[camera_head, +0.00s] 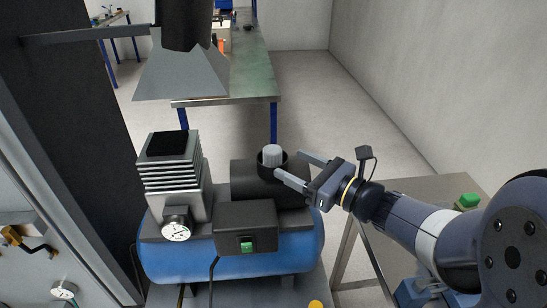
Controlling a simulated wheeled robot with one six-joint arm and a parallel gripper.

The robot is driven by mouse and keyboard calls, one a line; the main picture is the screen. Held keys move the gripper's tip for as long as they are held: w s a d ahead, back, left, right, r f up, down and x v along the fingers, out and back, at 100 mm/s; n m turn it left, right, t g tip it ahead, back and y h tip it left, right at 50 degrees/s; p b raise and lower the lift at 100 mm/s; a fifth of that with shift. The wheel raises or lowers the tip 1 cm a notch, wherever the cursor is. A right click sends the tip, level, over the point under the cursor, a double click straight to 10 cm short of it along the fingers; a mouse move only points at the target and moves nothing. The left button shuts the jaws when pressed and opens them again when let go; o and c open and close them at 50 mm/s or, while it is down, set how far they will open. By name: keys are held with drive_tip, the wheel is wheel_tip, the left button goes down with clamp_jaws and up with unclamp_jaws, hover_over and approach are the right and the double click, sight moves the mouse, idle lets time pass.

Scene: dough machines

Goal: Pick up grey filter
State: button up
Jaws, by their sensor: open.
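The grey filter (272,155) is a small light-grey cylinder. It stands upright in a dark round holder (271,171) on top of the blue compressor (230,264). My gripper (294,167) comes in from the right with its two fingers spread. One finger reaches near the front right of the holder and the other lies behind and to the right of the filter. The filter appears to be outside the grip, just left of the fingertips. Whether a finger touches the holder I cannot tell.
A finned grey block (172,175) and a pressure gauge (176,230) stand on the compressor's left. A black box with a green switch (246,245) is in front. A metal table (420,189) stands at right. A grey hood (182,75) hangs behind, near a green workbench (250,75).

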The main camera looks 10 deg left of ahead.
sight(280, 155)
drive_tip(key=p+x, duration=0.1)
drive_tip(key=x, duration=0.6)
drive_tip(key=shift+w+r+p, duration=0.15)
drive_tip(key=shift+w+p, duration=0.15)
drive_tip(key=shift+p, duration=0.1)
drive_tip(key=c, duration=1)
